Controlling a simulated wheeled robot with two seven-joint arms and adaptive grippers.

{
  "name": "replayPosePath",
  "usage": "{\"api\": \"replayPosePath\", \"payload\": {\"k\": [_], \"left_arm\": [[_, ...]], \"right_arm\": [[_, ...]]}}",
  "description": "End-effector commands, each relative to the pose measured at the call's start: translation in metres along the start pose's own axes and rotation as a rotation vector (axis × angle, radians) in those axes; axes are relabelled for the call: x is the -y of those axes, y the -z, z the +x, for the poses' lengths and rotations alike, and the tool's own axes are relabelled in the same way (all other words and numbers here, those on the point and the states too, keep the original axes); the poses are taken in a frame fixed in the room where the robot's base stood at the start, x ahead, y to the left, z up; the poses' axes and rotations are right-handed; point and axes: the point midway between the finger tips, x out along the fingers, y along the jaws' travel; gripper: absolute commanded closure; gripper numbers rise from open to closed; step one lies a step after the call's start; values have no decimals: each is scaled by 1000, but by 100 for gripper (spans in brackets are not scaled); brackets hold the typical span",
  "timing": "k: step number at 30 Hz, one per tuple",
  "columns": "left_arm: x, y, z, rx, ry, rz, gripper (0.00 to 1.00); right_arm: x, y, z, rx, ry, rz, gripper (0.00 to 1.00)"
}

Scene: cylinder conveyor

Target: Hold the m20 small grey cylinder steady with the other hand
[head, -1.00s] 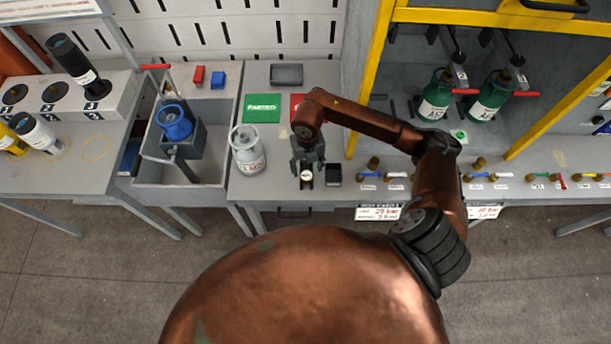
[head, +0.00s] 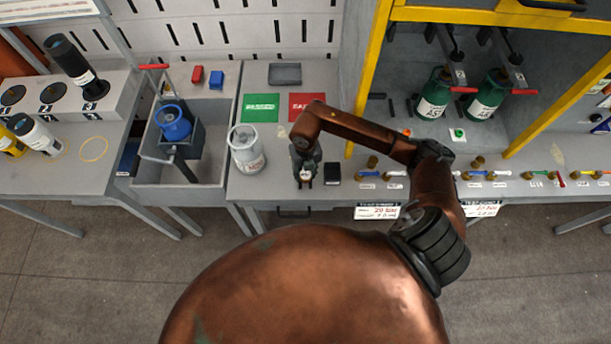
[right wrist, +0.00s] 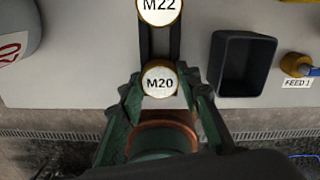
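The small grey cylinder (head: 248,152) stands upright on the bench, left of my right gripper and apart from it. It has a guard ring on top and red marking on its side. Part of it shows at the left edge of the right wrist view (right wrist: 15,30). My right gripper (head: 305,180) is low over the bench by the front edge. In the right wrist view its fingers (right wrist: 160,85) lie on either side of a round brass piece labelled M20 (right wrist: 160,82). Whether they touch it cannot be seen. My left gripper is not in view.
A piece labelled M22 (right wrist: 160,10) lies beyond M20. A small black tray (head: 333,173) is right of the gripper. Green (head: 260,107) and red (head: 305,105) signs lie behind. A sink with a blue-topped cylinder (head: 173,122) is left. Green cylinders (head: 433,95) stand in the yellow-framed cabinet.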

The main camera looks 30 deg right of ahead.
Motion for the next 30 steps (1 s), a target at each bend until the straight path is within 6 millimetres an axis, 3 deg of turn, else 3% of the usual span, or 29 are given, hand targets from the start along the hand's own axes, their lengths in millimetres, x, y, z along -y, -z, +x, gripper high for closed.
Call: {"api": "replayPosePath", "payload": {"k": [10,20,27,30], "left_arm": [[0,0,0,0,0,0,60],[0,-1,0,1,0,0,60],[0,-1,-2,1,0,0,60],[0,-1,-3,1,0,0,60]], "right_arm": [[0,0,0,0,0,0,96],[0,-1,-4,2,0,0,96],[0,-1,-32,4,0,-2,96],[2,14,-50,3,0,-5,96]]}}
